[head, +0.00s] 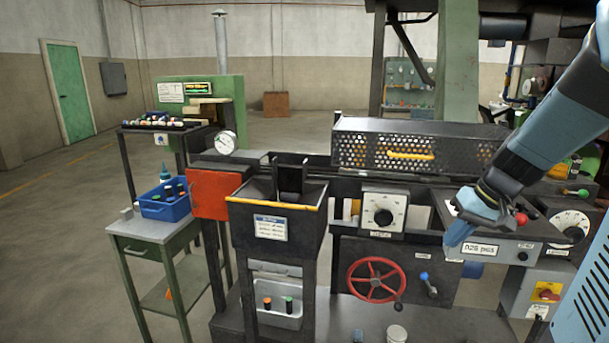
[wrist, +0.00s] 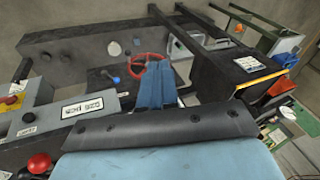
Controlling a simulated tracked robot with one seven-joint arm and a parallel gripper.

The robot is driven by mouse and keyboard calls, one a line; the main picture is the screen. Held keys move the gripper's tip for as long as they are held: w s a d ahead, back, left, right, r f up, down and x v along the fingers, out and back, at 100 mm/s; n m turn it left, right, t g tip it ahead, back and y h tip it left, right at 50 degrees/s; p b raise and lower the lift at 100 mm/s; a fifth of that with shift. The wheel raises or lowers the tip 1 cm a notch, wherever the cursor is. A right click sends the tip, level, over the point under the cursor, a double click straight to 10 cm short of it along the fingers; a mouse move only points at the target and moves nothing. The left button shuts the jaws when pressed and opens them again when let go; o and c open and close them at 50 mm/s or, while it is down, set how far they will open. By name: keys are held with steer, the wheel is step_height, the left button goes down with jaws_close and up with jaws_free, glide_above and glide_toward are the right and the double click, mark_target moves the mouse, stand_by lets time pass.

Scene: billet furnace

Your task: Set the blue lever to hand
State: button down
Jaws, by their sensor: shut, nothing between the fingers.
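The blue lever (head: 425,278) is a short lever with a blue knob on the dark front panel, just right of the red handwheel. It also shows in the wrist view (wrist: 115,79), left of the fingers. My gripper (head: 453,243) is shut and empty, pointing down in front of the machine, above and to the right of the lever. In the wrist view the blue fingers (wrist: 155,72) are together, with the handwheel behind their tips. The gripper appears apart from the lever.
The red handwheel (head: 374,280) is close to the lever's left. A labelled control panel (head: 490,246) with a red knob (head: 521,219) lies beside my wrist. A grey switch box (head: 535,287) stands to the right. A dark hopper (head: 277,222) stands to the left.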

steer(key=s+a+r+t+h, duration=0.1)
steer(key=s+a+r+h, duration=0.1)
steer(key=s+a+r, duration=0.2)
steer(key=s+a+r+t+h, duration=0.1)
steer(key=s+a+r, duration=0.3)
steer(key=s, duration=0.5)
steer(key=shift+s+a+r+t+h, duration=0.25)
steer(key=shift+a+r+t+h, duration=0.2)
steer(key=shift+a, duration=0.2)
